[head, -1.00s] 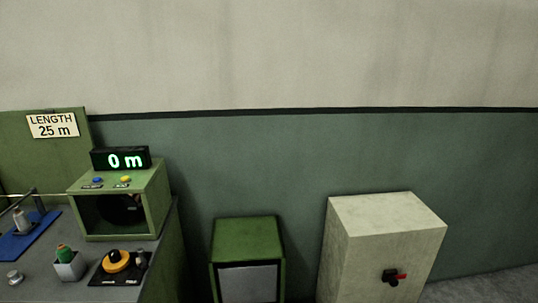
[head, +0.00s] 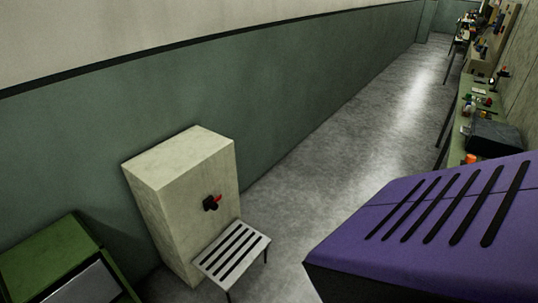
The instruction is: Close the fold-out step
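The fold-out step (head: 206,261) is a pale slatted panel with dark slots. It stands folded out, about level, at the front of a cream cabinet (head: 168,200), with thin dark legs below it. A black knob with a red pointer (head: 211,203) sits on the cabinet's front, above the step. Neither of my grippers is in the head view.
A green cabinet (head: 45,255) stands left of the cream one. A purple surface with dark slots (head: 425,225) fills the lower right. A clear grey floor aisle (head: 345,125) runs back along the wall. Cluttered benches (head: 484,105) line its right side.

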